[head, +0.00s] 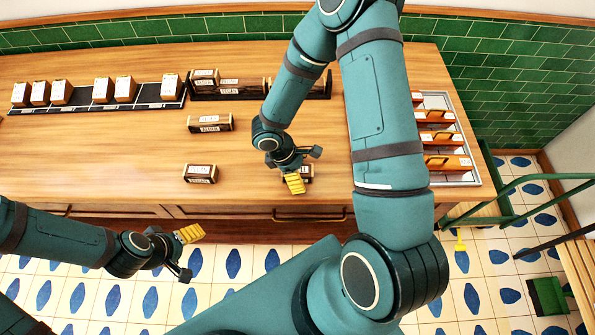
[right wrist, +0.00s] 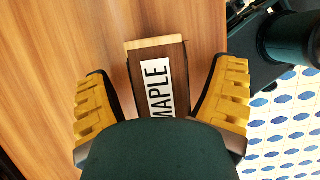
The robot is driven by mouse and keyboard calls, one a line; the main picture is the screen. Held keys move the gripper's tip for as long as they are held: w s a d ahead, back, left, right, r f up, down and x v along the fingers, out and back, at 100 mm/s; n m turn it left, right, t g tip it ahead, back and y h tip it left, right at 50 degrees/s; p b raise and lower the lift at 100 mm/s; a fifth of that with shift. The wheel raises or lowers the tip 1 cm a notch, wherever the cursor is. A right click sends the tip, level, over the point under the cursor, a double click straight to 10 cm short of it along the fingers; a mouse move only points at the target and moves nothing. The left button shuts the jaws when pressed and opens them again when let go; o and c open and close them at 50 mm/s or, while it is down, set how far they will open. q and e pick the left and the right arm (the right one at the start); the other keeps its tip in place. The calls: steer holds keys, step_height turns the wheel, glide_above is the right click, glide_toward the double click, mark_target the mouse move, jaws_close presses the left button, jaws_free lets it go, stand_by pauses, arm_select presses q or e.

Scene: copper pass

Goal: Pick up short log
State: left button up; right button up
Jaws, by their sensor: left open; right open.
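A short dark log with a pale end and a white label reading MAPLE shows in the right wrist view (right wrist: 158,80). In the head view it is mostly hidden under my right gripper (head: 303,169). In the right wrist view the open gripper (right wrist: 161,97) has one yellow finger on each side of this log, with gaps visible. The log's near part is hidden by the gripper body. Another short labelled log (head: 201,174) lies on the counter to the left, near the front edge. My left gripper (head: 187,254) is open and empty, in front of the counter over the floor.
A longer log (head: 210,123) lies behind the left short log. Stacked logs (head: 230,83) stand in a dark rack at the back. A black strip (head: 146,104) holds several labelled blocks. A tray (head: 458,179) with orange items is at the right.

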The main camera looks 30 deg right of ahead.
steer(key=shift+f+b, duration=0.3)
steer(key=shift+b, duration=0.2)
stand_by(0.7)
steer(key=c, duration=1.3)
